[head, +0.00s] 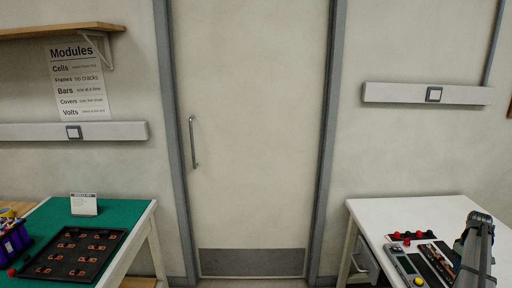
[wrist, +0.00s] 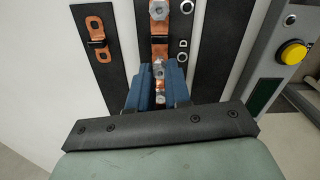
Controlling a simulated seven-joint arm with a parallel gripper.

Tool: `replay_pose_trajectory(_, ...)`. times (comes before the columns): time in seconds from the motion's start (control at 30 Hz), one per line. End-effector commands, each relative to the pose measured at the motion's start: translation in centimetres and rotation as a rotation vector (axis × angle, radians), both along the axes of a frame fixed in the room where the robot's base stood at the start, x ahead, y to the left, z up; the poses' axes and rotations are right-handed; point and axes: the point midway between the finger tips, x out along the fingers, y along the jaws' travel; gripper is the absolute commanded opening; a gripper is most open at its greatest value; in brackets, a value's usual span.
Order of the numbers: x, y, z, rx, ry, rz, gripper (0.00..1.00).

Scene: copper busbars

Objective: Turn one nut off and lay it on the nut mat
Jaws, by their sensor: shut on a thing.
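In the wrist view my gripper (wrist: 157,72) has its two blue fingers closed around a silver hex nut (wrist: 158,69) at the near part of the middle dark strip. Whether the nut is still on its stud cannot be told. A copper busbar (wrist: 159,28) with another silver nut (wrist: 159,9) at its far end lies ahead of the fingers. In the head view my arm hides the fingers.
A dark strip with a bent copper bar (wrist: 96,42) lies to the left. A grey box with a yellow button (wrist: 293,52) stands right. In the head view, red-capped items (head: 413,236) lie on the white table (head: 375,215); a green-topped table (head: 125,210) is far left.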

Motion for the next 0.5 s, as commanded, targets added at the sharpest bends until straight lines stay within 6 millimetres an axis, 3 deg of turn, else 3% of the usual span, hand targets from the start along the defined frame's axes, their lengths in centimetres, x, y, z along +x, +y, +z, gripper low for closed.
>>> replay_pose_trajectory(0.5, 0.00, -0.01, 0.46, 0.000, 0.000, 0.000, 0.00)
